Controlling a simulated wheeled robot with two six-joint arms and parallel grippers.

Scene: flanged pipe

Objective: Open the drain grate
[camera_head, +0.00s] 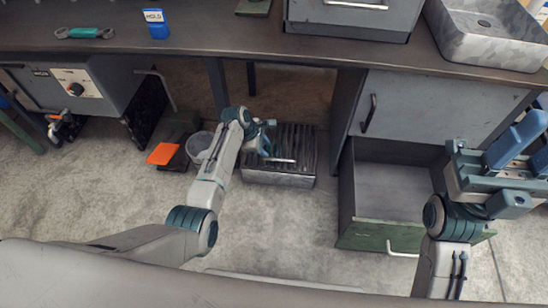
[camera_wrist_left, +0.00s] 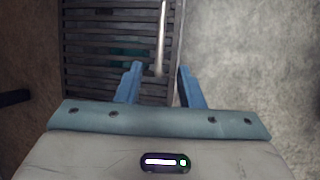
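The drain grate (camera_head: 300,142) is a dark slatted panel on top of a low grey box on the floor below the bench. A pale bar handle (camera_head: 283,161) runs along its near side. In the left wrist view the slats of the grate (camera_wrist_left: 95,45) and the upright handle (camera_wrist_left: 162,35) show. My left gripper (camera_wrist_left: 160,68) is open over the grate, its two blue fingers on either side of the handle's near end in the picture. I cannot tell contact. Something teal shows between the slats. My right gripper (camera_head: 530,143) looks open and empty at the right edge.
A grey bucket (camera_head: 199,146) and an orange sheet (camera_head: 162,153) are left of the grate. An open green-fronted drawer (camera_head: 388,236) stands to the right. The bench top (camera_head: 220,40) hangs above, with a sink (camera_head: 490,30) at right. The floor in front is clear.

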